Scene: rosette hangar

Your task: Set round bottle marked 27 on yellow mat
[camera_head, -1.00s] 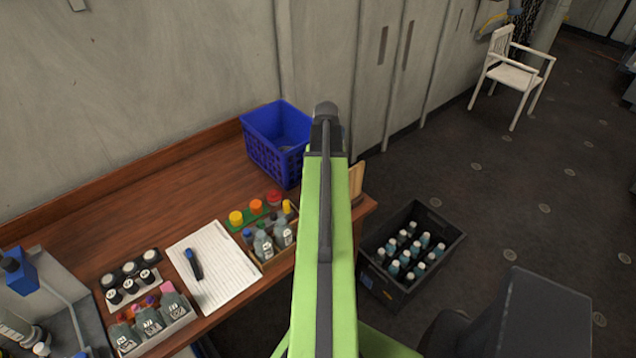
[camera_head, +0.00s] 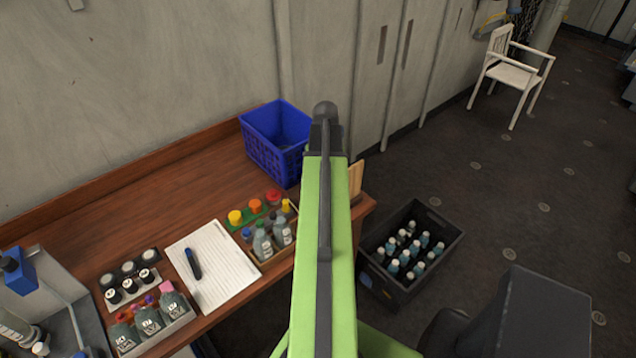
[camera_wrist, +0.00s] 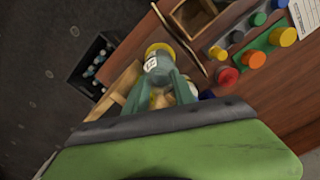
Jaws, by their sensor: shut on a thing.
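In the wrist view my gripper (camera_wrist: 165,84) is shut on a grey bottle (camera_wrist: 157,65) with a yellow top and a pale label. The label's number is too small to read surely. The bottle is above the table's end, close to a wooden holder (camera_wrist: 124,88). In the head view my arm hides the gripper and the bottle. I see no yellow mat in either view.
A wooden table (camera_head: 180,205) carries a blue basket (camera_head: 272,150), a paper sheet (camera_head: 222,270), a wooden tray of bottles (camera_head: 268,262) and a bottle rack (camera_head: 155,338). A black crate of bottles (camera_head: 375,283) stands on the floor at right.

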